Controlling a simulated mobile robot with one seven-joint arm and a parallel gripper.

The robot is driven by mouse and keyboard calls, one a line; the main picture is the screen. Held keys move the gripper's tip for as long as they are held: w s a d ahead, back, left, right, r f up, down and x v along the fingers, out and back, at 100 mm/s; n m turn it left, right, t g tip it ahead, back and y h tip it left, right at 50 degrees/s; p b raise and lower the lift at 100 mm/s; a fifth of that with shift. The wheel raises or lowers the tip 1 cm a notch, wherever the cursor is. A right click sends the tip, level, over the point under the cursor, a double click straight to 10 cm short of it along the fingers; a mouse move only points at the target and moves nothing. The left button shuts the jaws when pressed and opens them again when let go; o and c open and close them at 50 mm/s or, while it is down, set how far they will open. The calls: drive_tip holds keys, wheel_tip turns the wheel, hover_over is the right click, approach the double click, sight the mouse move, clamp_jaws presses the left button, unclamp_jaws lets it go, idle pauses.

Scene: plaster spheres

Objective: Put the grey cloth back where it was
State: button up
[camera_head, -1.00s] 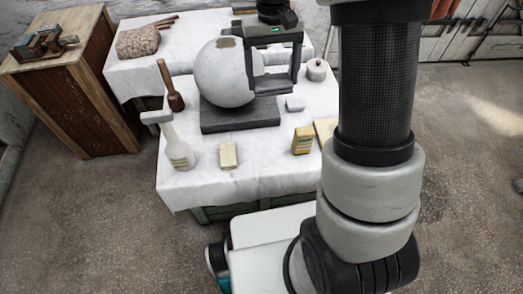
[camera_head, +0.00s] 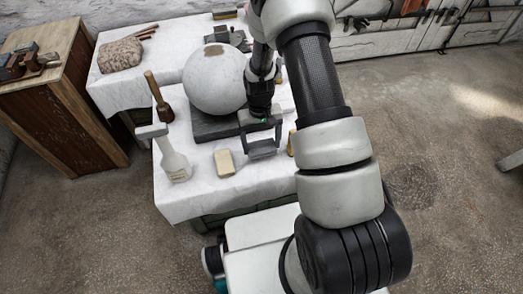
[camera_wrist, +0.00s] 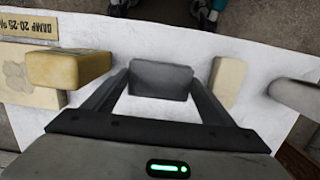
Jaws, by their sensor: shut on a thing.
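My gripper (camera_head: 263,150) is shut on a small dark grey folded pad, which I take as the grey cloth (camera_wrist: 160,80). In the wrist view it lies between the two fingertips (camera_wrist: 160,88). In the head view the cloth (camera_head: 263,154) is at the gripper's lower end, over the front right of the white-covered table (camera_head: 195,207). It seems to be above the table, but I cannot tell how high. The cloth looks flat and stiff.
A plaster sphere (camera_head: 212,90) sits on a dark slab (camera_head: 205,133) behind my gripper. A pale block (camera_head: 224,163), a spray bottle (camera_head: 175,160) and a mallet (camera_head: 159,100) stand left. A yellow block (camera_wrist: 68,68) stands on the other side, by a labelled plate (camera_wrist: 28,27).

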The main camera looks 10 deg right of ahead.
sight(261, 146)
drive_tip(key=shift+f+b, duration=0.35)
drive_tip(key=shift+f, duration=1.45)
drive_tip(key=shift+f, duration=0.1)
drive_tip(key=o, duration=0.9)
